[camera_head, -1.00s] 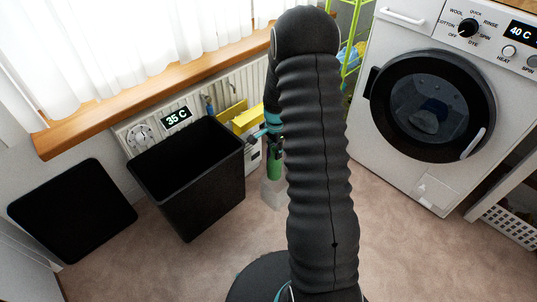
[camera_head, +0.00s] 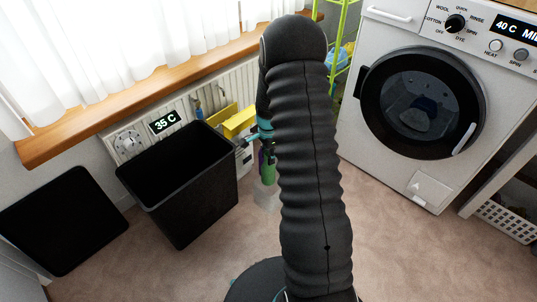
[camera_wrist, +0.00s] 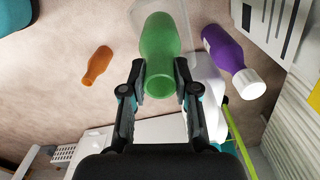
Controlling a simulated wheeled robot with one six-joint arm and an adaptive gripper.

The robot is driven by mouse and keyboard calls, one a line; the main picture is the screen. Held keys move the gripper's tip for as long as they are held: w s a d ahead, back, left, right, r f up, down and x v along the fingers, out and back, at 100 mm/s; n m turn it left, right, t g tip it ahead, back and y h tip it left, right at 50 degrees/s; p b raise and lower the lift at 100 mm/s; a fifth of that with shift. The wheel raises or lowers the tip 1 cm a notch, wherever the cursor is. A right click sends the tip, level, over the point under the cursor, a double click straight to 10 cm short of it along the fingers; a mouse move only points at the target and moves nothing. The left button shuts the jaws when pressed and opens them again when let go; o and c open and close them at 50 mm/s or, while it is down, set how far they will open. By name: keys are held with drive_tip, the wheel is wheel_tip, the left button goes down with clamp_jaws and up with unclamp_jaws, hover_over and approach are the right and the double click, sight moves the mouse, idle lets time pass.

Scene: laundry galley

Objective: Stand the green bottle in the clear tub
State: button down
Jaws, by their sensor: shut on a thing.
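The green bottle (camera_wrist: 158,48) is held between the two fingers of my gripper (camera_wrist: 152,76) in the wrist view. In the head view the green bottle (camera_head: 268,173) shows beside my arm, with its lower end at the clear tub (camera_head: 266,199). The clear tub (camera_wrist: 188,22) shows behind the bottle in the wrist view as a pale see-through box. I cannot tell whether the bottle's base is inside the tub or only above it. My arm hides most of the gripper in the head view.
A purple bottle with a white cap (camera_wrist: 224,48) lies right of the tub in the wrist view, and a small orange bottle (camera_wrist: 97,65) is left. A black bin (camera_head: 190,195) stands left of the tub. A washing machine (camera_head: 420,105) is at the right.

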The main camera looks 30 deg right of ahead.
wheel_tip(320, 180, down, 13)
drive_tip(key=b, duration=0.8)
drive_tip(key=shift+f, duration=0.2)
drive_tip(key=shift+f+b, duration=0.3)
drive_tip(key=shift+f, duration=1.35)
drive_tip(key=c, duration=0.8)
unclamp_jaws()
wheel_tip(320, 180, up, 12)
drive_tip(key=shift+f, duration=0.1)
